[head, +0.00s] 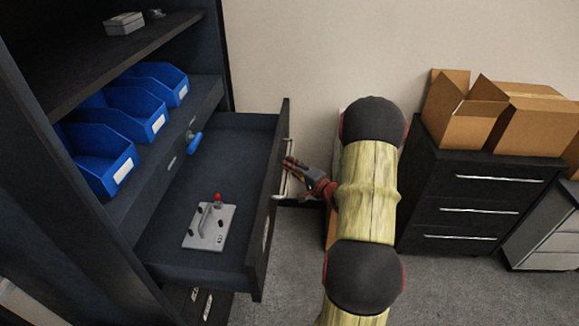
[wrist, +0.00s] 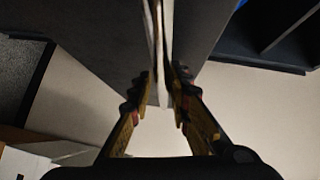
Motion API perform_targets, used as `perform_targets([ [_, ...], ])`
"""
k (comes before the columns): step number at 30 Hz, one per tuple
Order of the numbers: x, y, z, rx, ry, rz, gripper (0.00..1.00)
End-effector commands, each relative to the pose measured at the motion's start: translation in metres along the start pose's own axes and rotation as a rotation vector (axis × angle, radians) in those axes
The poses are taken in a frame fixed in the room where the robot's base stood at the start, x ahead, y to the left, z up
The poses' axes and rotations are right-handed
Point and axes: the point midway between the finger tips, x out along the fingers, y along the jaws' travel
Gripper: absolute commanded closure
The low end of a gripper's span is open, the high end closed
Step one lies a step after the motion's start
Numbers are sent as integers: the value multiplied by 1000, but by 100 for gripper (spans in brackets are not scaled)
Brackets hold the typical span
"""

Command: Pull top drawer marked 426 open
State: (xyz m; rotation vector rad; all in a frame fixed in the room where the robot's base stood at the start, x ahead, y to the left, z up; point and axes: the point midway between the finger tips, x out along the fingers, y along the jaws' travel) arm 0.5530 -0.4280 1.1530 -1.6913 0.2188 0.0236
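The dark top drawer (head: 262,205) of the cabinet at left stands well open in the head view. Its bar handle (head: 287,160) is on the outer face of the drawer front. A pale label shows lower on that face, but I cannot read a number. My gripper (head: 290,164) is at the handle's far part, reaching in from the right. Inside the drawer lies a grey plate fixture with a red knob (head: 208,226).
A dark drawer unit (head: 475,205) with cardboard boxes (head: 530,125) stands at right. Grey carpet (head: 285,265) is clear beside the drawer.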

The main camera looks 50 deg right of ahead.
Motion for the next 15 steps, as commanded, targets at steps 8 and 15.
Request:
perform_targets([
  [8,-2,-2,-1,-2,1,-3,81],
  [15,-34,-2,-2,-2,5,-3,81],
])
